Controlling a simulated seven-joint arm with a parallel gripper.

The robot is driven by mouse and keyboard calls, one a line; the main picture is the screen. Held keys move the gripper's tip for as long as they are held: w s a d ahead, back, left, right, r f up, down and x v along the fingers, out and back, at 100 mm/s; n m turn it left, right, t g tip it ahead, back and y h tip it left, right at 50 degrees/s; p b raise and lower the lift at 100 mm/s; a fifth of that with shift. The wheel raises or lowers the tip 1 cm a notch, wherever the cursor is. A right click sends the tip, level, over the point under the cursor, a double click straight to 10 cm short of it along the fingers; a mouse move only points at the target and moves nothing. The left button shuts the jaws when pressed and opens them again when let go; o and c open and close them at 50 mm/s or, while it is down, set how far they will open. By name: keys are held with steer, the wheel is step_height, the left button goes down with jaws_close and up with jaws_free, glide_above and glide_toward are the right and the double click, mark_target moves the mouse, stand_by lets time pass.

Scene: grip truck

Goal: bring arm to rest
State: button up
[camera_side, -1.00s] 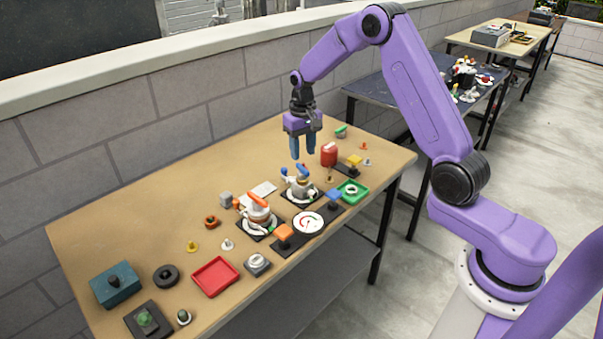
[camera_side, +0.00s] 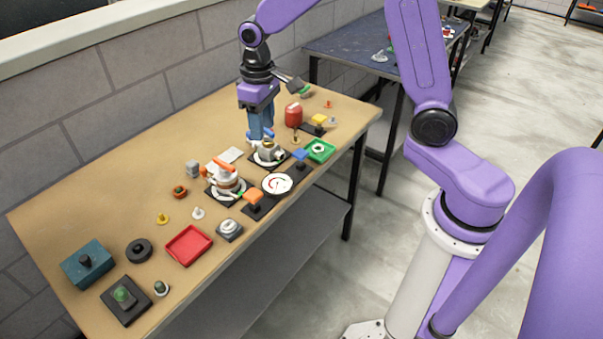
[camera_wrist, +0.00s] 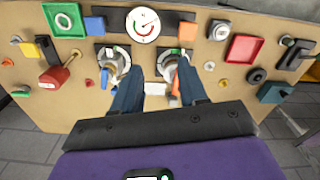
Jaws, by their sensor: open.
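My gripper (camera_side: 261,132) points down over the wooden table (camera_side: 110,200), just behind the blue-handled valve (camera_side: 268,153) in the side view. Its blue fingers overlap there, so the gap is hidden. In the wrist view my gripper (camera_wrist: 159,75) has its two fingers spread apart with nothing held between them. The blue-handled valve (camera_wrist: 112,60) is by the left finger and the orange-handled valve (camera_wrist: 170,62) is by the right finger. The orange-handled valve (camera_side: 226,182) stands left of the gripper in the side view. Whether the fingers touch anything is unclear.
A red canister (camera_side: 293,113), green tray (camera_side: 320,150), round gauge (camera_side: 277,184), red tray (camera_side: 188,245) and teal box (camera_side: 87,263) stand on the table among several small parts. A block wall (camera_side: 130,85) runs behind. The table's left back area is bare.

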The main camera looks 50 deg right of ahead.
steer(key=s+r+n, duration=0.3)
steer(key=s+n, duration=0.6)
steer(key=s, duration=1.9)
steer(key=shift+d+r+n, duration=0.15)
steer(key=shift+d+n, duration=0.1)
steer(key=shift+n, duration=0.05)
